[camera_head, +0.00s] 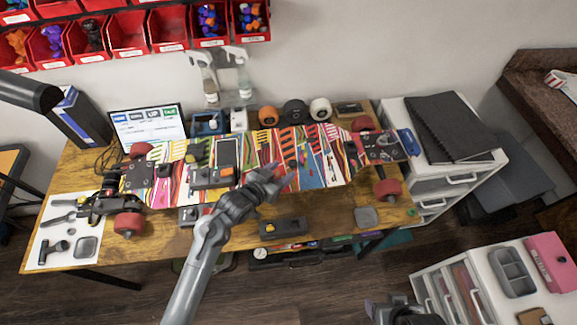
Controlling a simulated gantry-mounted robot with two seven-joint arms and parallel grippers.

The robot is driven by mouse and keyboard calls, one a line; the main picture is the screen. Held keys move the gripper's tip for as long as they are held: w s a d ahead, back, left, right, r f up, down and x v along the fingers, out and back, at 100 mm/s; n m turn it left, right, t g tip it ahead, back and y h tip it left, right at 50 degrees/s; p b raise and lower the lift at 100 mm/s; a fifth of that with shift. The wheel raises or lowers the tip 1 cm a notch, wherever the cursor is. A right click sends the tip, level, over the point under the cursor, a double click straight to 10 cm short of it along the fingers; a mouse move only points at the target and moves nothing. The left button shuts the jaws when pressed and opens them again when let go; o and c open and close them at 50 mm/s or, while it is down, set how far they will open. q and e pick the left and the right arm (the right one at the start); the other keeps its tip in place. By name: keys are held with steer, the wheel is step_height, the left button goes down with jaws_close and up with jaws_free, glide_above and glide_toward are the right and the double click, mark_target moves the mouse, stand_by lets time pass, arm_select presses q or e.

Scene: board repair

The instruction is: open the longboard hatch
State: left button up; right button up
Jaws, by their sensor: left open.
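The longboard (330,160) lies upside down across the wooden workbench, with a multicoloured striped underside and red wheels. A dark rectangular panel (227,152) sits left of its middle, with a grey-black block (213,178) with an orange mark just in front of it. I cannot tell for sure which part is the hatch. My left gripper (284,175) is over the front middle of the board, right of the block. It is open, with nothing seen between its fingers; contact with the board is unclear. My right gripper (398,312) is at the bottom edge, partly cut off, away from the bench.
A laptop (148,125), spray bottles (240,85) and round wheels (294,110) stand behind the board. Tools lie on a white sheet (65,230) at left. A dark block (283,227) lies at the bench front. White drawers (445,170) stand at right.

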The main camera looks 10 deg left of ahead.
mark_target(291, 164)
arm_select(q)
steer(key=shift+x, duration=2.25)
steer(key=shift+c, duration=0.3)
jaws_close()
